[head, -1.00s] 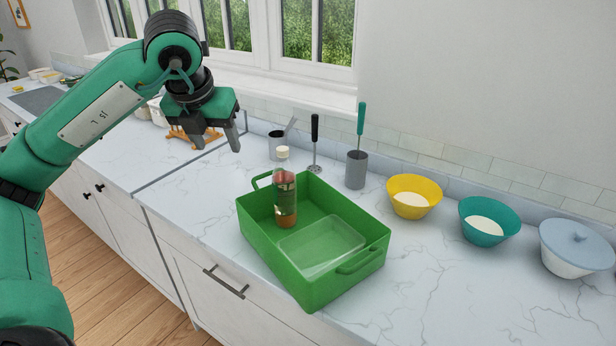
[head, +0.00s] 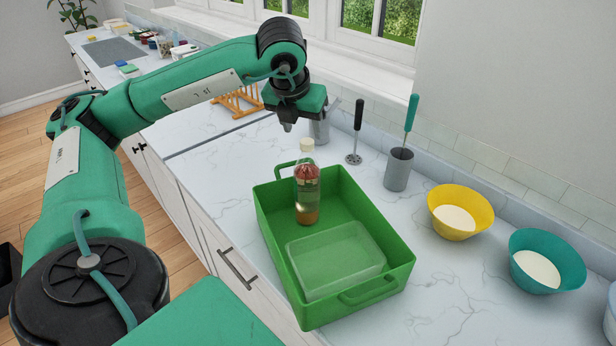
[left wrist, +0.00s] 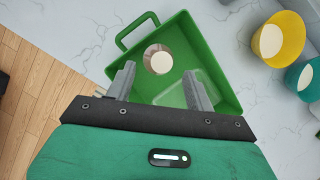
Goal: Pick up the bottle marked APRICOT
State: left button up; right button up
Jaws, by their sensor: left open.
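My left gripper (head: 293,123) is open and empty, above and slightly behind the bottle in the head view. In the left wrist view the bottle (left wrist: 158,59) shows from above, cap towards me, just beyond the two open fingers (left wrist: 158,82). The fingers do not touch it. My right gripper is not in view.
A clear lidded box (head: 335,260) lies in the tray beside the bottle. Behind stand a grey utensil cup (head: 398,170), a dark-handled masher (head: 356,135) and another metal cup (head: 320,130). A yellow bowl (head: 460,212) and a teal bowl (head: 546,262) are at right.

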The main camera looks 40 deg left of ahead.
aim_at(306, 142)
pick_arm(q)
jog(key=shift+w+f, duration=0.25)
jog(key=shift+f, duration=0.25)
jog(key=shift+f+p, duration=0.3)
jog(key=shift+p, duration=0.1)
jog(key=p+x, duration=0.1)
jog(key=x, duration=0.2)
jog(key=shift+f+p, duration=0.15)
jog(key=shift+p, duration=0.15)
jog(key=shift+w+f, duration=0.2)
jog(key=shift+f, duration=0.35)
grip_shut()
jog(key=shift+r, duration=0.1)
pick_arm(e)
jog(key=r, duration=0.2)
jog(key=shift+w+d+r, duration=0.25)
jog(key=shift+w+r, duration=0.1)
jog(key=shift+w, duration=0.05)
